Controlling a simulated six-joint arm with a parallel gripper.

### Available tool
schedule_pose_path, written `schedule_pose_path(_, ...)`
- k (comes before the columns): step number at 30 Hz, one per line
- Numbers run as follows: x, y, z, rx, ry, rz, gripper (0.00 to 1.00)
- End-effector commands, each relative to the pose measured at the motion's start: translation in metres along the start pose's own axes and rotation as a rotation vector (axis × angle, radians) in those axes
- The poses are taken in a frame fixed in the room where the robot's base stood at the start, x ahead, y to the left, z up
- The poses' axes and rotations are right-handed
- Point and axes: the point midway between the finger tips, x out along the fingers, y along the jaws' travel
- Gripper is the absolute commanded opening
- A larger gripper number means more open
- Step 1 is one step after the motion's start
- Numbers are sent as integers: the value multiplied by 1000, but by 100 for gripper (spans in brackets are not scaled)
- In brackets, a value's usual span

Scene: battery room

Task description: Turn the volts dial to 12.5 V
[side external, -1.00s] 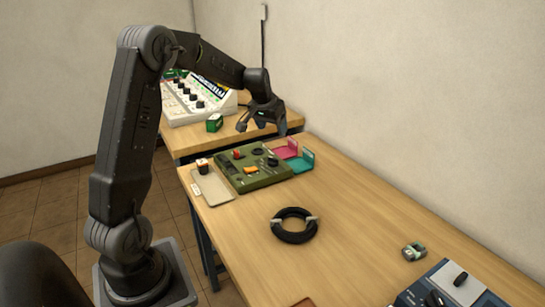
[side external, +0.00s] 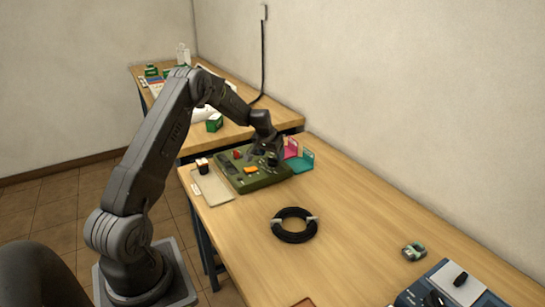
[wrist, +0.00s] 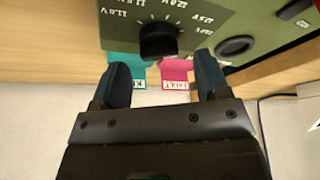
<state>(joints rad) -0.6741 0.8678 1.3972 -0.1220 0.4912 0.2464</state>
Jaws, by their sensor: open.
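The olive-green panel (side external: 234,182) lies on the near bench in the side view, partly hidden by my gripper (side external: 268,155). In the wrist view the panel (wrist: 275,15) appears upside down, and the black volts dial (wrist: 158,42) sits on it. Printed labels curve around the dial, with 11.0 V at the left and 12.0 V towards the right; other marks are partly legible. The dial's pointer is too dark to read. My gripper (wrist: 163,82) is open, its two dark fingers either side of the dial's line but short of it. I see no contact.
A beige mat (side external: 212,187) lies left of the panel. A black cable coil (side external: 294,236) and a blue device (side external: 440,290) lie to the front right.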

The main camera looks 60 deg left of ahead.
Motion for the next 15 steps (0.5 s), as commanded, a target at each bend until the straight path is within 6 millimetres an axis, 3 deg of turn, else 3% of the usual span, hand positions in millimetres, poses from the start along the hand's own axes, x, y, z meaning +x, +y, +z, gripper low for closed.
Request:
schedule_pose_path(6,18,0,0,0,0,0,68)
schedule_pose_path(15,19,0,0,0,1,0,68)
